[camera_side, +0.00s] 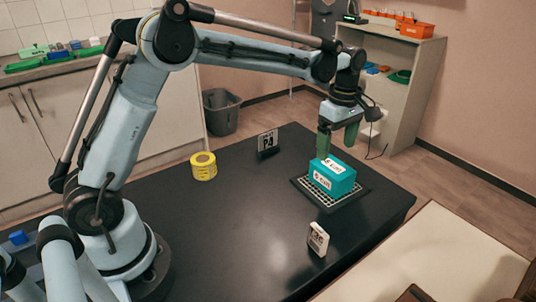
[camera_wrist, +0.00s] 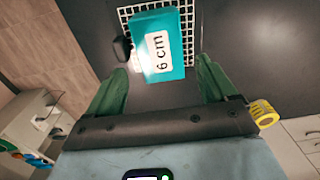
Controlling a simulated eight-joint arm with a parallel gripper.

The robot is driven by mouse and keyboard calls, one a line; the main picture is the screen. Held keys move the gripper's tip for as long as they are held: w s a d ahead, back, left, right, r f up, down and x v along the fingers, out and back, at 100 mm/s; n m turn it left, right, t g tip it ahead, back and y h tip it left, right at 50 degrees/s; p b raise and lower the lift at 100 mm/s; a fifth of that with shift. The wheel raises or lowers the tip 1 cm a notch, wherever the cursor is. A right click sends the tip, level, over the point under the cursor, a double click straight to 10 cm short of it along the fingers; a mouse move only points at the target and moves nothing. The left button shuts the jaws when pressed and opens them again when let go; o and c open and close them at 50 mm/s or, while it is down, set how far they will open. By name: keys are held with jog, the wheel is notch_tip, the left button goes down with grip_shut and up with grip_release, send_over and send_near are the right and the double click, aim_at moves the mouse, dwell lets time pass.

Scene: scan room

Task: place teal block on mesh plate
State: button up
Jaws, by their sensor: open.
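The teal block (camera_side: 332,177) with white "6 cm" labels sits on the mesh plate (camera_side: 351,201), a dark tray with a white grid, near the right part of the black table. In the wrist view the block (camera_wrist: 175,60) covers part of the mesh plate (camera_wrist: 128,17). My gripper (camera_side: 338,143) is just above and behind the block, pointing down. Its green fingers (camera_wrist: 160,80) are spread apart, with nothing held between them. Whether a finger touches the block is hard to tell.
A yellow tape roll (camera_side: 203,166) and a number card marker (camera_side: 268,143) stand farther left on the black table. Another marker (camera_side: 318,239) stands near the front edge. The table's middle is clear. A pale table (camera_side: 430,255) adjoins at front right.

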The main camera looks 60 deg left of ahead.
aim_at(332, 166)
notch_tip(332, 166, up, 3)
jog(key=shift+f, duration=0.15)
jog(key=s+a+r+m+t, duration=0.2)
jog(key=s+r+m+t, duration=0.25)
jog(key=s+m, duration=0.6)
jog(key=s+f+m+t, duration=0.2)
jog(key=s+f+m, duration=0.2)
jog(key=s+m, duration=0.3)
jog(key=s, duration=0.2)
jog(key=shift+s+a+t, duration=0.3)
jog(key=shift+a+t, duration=0.05)
jog(key=shift+a, duration=0.05)
